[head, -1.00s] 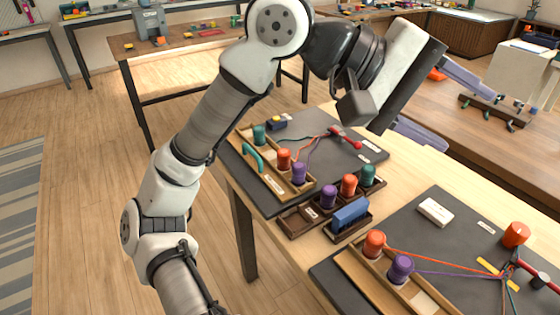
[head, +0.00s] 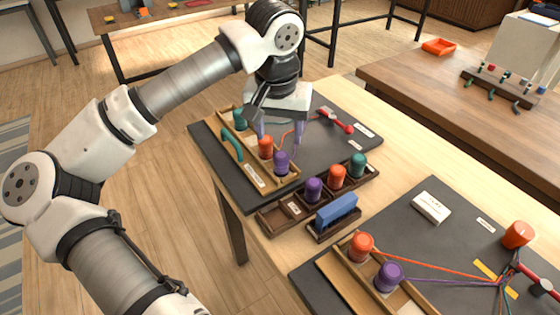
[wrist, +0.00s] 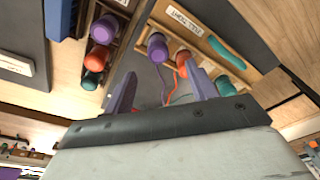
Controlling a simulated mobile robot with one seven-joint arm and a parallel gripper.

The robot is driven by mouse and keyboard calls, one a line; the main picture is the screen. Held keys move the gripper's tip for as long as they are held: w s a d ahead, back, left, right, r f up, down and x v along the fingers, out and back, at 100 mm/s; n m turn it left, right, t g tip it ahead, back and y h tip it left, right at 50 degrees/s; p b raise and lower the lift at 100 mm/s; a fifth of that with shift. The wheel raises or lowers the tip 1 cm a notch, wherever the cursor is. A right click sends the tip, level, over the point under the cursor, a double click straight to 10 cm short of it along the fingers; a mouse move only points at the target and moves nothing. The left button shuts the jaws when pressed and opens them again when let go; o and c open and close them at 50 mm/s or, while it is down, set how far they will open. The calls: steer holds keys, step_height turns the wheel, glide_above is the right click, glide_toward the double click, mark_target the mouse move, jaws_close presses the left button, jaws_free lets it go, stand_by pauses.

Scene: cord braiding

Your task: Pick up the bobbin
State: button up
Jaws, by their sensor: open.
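Several bobbins are in view, and I cannot tell which one the task means. On the far dark board, a wooden rack holds a teal bobbin (head: 240,119), an orange bobbin (head: 265,147) and a purple bobbin (head: 281,163). A compartment tray beside that board holds a purple bobbin (head: 314,190), an orange one (head: 337,176) and a teal one (head: 357,165). My gripper (head: 281,138) is open and empty, pointing down over the far board, just behind its rack. In the wrist view my gripper (wrist: 163,90) has the rack's purple bobbin (wrist: 158,47) and orange bobbin (wrist: 182,64) beyond its fingers.
A near dark board (head: 430,220) carries another rack with an orange bobbin (head: 361,246) and a purple bobbin (head: 389,275), with cords running right. A lone orange bobbin (head: 517,235) stands at its right. A blue block (head: 337,210) and a white box (head: 432,207) are nearby.

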mark_target(281, 155)
steer(key=f, duration=0.2)
steer(key=f+p, duration=0.1)
steer(key=f, duration=0.2)
steer(key=w+f, duration=0.1)
steer(key=f, duration=0.2)
steer(key=shift+d+f, duration=0.2)
steer(key=shift+d, duration=0.05)
steer(key=c, duration=1.1)
steer(key=shift+r, duration=0.1)
